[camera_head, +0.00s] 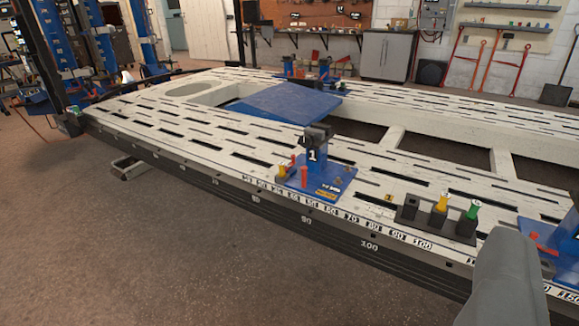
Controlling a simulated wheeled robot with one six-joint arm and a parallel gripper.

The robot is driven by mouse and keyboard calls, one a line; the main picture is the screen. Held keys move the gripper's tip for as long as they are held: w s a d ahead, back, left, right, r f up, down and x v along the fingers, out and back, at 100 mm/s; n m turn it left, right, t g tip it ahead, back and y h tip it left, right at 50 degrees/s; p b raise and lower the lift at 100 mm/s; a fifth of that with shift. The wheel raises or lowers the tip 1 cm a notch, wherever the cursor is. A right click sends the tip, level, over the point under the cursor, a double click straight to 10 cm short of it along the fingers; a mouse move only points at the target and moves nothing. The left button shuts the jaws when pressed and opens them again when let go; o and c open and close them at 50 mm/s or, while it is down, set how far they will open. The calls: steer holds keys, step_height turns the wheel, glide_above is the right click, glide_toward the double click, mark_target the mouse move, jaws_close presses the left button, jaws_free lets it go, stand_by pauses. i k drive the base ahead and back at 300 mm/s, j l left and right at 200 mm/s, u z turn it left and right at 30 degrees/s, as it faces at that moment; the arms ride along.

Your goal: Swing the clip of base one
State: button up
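Base one is a blue plate (328,183) on the near edge of the white slotted frame bench. A dark upright clamp block (315,150) marked "1" stands on it. A red upright piece (304,177) and a small yellow piece (282,171) stand at its front left. Which small part is the clip, and how it is turned, is too small to tell. No gripper fingers show. A smooth grey part of mine (506,284) fills the lower right, well apart from base one, and hides part of the bench edge.
A dark block (437,221) with yellow and green pieces stands right of base one. Another blue base (566,240) is cut off at the right edge. A blue panel (285,102) lies across the bench opening. The floor (150,250) in front is clear.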

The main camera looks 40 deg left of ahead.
mark_target(288, 168)
steer(key=i+j, duration=2.4)
steer(key=i+l, duration=0.05)
steer(key=i, duration=0.05)
